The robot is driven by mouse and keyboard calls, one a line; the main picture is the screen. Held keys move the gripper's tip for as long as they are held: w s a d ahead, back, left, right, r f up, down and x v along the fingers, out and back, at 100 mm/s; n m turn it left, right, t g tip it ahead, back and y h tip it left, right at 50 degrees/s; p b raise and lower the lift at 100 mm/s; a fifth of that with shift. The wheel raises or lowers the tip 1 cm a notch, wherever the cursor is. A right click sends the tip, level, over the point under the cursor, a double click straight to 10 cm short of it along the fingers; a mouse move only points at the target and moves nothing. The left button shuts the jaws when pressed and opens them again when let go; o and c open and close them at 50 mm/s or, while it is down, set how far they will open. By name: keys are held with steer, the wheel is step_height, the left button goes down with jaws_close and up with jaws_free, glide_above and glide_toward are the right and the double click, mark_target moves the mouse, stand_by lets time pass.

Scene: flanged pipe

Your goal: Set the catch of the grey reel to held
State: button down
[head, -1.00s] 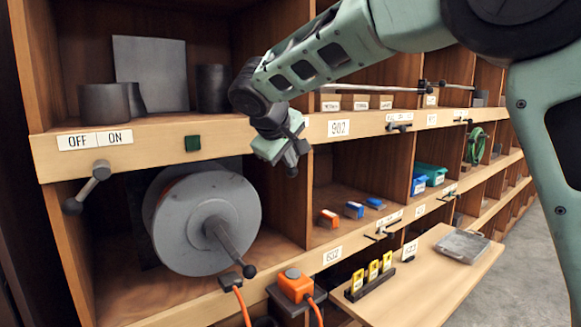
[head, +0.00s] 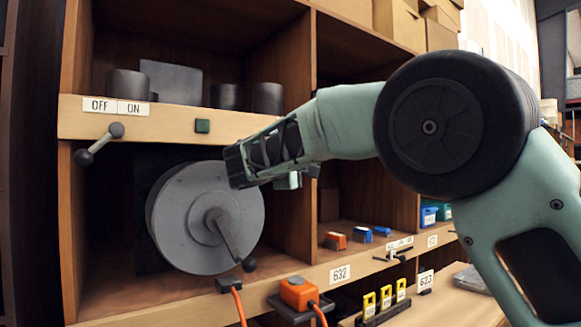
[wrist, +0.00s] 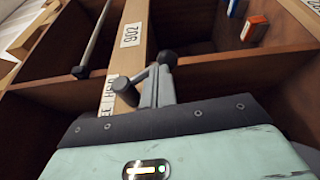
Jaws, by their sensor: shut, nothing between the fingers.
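The grey reel (head: 185,222) stands in the lower left compartment, its crank with a dark knob facing out. In the wrist view, my grey fingers (wrist: 158,88) are close to a small lever with a black knob (wrist: 168,58), which looks like the catch. A partly hidden word label (wrist: 107,97) is beside it on the shelf edge. I cannot tell whether fingers and lever touch, or which setting it has.
A second lever (head: 98,144) sits under the OFF/ON label (head: 116,106) at left. An orange plug box (head: 298,292) stands on the lower edge. Upright dividers flank the reel. Orange and blue blocks (head: 335,241) lie in the compartment to the right. A rod (wrist: 97,35) crosses the wrist view.

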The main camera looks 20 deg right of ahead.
steer(key=d+h+b, duration=0.1)
steer(key=b, duration=0.2)
steer(key=shift+w+d+f+t, duration=0.1)
steer(key=shift+w+d+t, duration=0.1)
steer(key=shift+t, duration=0.2)
stand_by(0.4)
